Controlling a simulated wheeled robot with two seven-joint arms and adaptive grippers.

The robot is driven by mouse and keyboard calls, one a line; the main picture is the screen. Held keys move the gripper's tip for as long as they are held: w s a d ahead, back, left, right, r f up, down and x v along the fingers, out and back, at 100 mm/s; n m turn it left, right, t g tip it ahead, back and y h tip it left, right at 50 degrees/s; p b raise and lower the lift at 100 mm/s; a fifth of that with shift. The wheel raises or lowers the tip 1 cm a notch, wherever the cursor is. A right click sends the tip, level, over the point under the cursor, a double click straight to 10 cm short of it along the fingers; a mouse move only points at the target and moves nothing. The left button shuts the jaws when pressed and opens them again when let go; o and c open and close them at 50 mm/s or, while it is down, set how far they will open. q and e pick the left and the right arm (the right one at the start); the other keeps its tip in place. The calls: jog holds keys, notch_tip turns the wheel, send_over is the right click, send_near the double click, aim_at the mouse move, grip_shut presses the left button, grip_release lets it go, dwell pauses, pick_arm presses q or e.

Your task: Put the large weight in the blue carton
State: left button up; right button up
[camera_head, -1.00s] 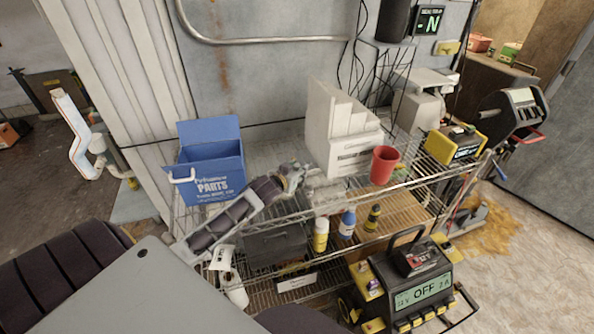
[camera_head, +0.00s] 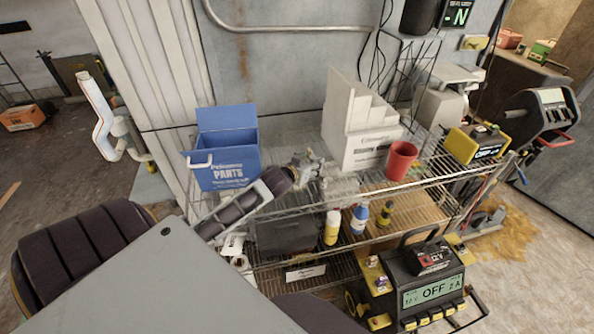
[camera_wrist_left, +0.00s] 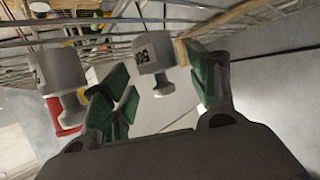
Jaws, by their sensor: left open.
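The blue carton (camera_head: 228,171) stands open on the left end of the wire shelf's top, its back flap up. My left gripper (camera_head: 312,168) is to the right of the carton, low over the shelf. In the wrist view, the left gripper (camera_wrist_left: 160,80) is open and empty. A grey knobbed weight marked "50" (camera_wrist_left: 153,52) shows in the gap between its green-padded fingers, not gripped. Another grey weight marked "2" (camera_wrist_left: 60,72) is outside the fingers to the left and looks larger there. In the head view the weights are hard to make out beside the gripper. My right gripper is not in view.
A white stepped carton (camera_head: 357,135) stands behind the gripper. A red cup (camera_head: 402,160) is to its right, and a yellow meter (camera_head: 476,144) farther right. Bottles (camera_head: 332,228) and a dark bin (camera_head: 286,235) are on the lower shelf. A charger (camera_head: 425,280) stands in front.

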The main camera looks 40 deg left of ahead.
pick_arm(q)
jog(key=shift+v, duration=5)
jog(key=shift+o, duration=0.6)
